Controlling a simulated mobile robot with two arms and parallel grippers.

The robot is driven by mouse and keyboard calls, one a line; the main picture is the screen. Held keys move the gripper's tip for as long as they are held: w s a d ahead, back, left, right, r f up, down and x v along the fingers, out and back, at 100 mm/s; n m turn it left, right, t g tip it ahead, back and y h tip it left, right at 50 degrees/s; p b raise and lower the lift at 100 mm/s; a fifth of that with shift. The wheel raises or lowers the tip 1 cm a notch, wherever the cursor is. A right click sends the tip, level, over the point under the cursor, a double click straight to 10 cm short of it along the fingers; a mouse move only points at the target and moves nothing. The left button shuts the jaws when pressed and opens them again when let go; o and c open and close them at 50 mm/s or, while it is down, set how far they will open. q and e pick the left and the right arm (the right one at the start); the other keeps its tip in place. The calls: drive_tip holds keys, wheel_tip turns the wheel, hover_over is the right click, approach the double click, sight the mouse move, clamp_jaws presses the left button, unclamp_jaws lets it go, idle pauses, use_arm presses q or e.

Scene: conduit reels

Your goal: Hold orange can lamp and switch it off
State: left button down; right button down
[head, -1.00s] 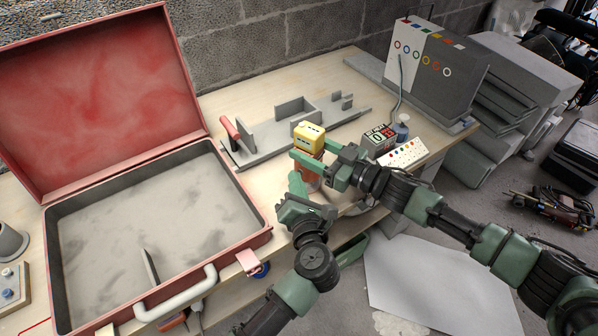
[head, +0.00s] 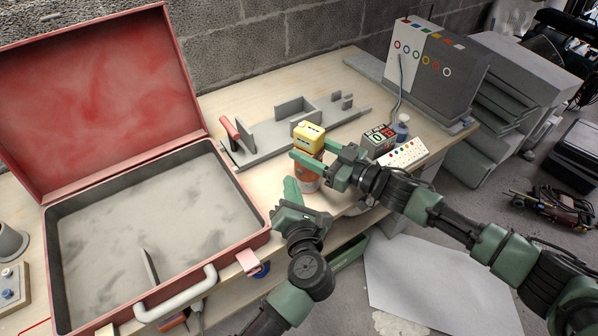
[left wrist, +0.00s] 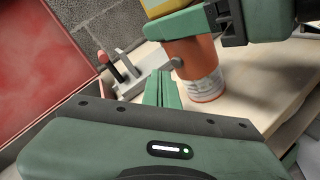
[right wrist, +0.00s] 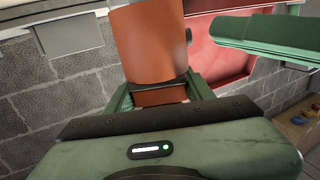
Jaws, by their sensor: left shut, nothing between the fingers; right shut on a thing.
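The orange can lamp (head: 308,176) stands near the front edge of the workbench, with a pale ribbed lower end (left wrist: 204,88). A small grey knob (left wrist: 176,62) shows on its side in the left wrist view. A yellow block (head: 308,138) appears directly above the can. My right gripper (head: 312,168) is shut on the can, which also fills the upper middle of the right wrist view (right wrist: 150,45). My left gripper (head: 290,186) is shut and empty, just left of the can and apart from it. Its fingertips (left wrist: 162,82) point toward the knob's side. Whether the lamp is lit, I cannot tell.
An open red case (head: 150,220) fills the left. A grey fixture (head: 290,125) lies behind the lamp. The bench surface (head: 250,95) at the back is clear.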

use_arm(q)
drive_tip(key=shift+s+a, duration=0.65)
drive_tip(key=shift+s, duration=0.35)
drive_tip(key=shift+s+a, duration=0.65)
drive_tip(key=shift+s, duration=0.35)
use_arm(e)
drive_tip(key=shift+c, duration=2.4)
unclamp_jaws()
drive_tip(key=v, duration=1.2)
